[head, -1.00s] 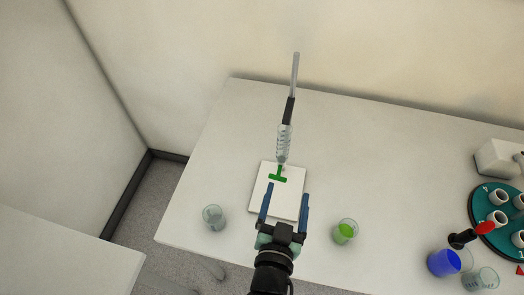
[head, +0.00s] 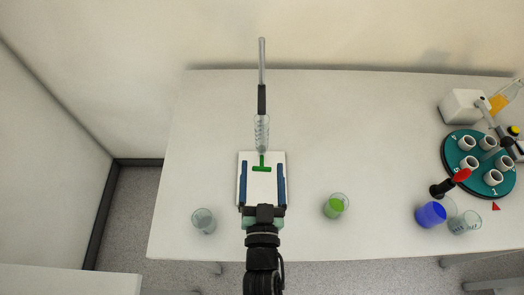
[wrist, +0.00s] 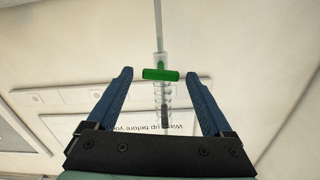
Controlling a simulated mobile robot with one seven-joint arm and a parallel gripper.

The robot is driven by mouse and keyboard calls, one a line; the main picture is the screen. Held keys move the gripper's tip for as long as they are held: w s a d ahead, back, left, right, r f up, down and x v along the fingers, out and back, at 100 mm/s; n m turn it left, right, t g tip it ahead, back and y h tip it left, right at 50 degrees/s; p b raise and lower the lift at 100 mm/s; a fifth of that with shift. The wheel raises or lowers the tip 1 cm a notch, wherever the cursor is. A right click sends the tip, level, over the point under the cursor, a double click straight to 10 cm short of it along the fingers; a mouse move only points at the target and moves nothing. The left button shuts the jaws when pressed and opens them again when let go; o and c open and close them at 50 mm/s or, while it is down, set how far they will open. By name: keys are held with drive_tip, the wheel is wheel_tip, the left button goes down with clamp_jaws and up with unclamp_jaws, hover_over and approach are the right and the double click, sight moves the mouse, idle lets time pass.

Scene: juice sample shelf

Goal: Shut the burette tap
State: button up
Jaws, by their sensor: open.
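The green burette tap (head: 261,168) has its crossbar lying left to right in the head view. It sits below the clear burette tube (head: 261,133), above a white base plate (head: 247,157). My gripper (head: 262,164) is open, with its two blue fingers apart, one on each side of the tap in the head view. In the wrist view the tap (wrist: 160,74) is centred between and beyond the fingertips of my gripper (wrist: 160,75). No contact with the tap is visible. The burette (wrist: 162,100) also shows there, partly crossed by the tap.
An empty glass beaker (head: 203,221) stands left of the plate, and a beaker of green liquid (head: 334,207) stands right. A blue beaker (head: 431,214) and a teal carousel (head: 477,174) with white cups are farther right. The table (head: 370,130) is clear between.

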sight(262, 166)
drive_tip(key=shift+w, duration=2.25)
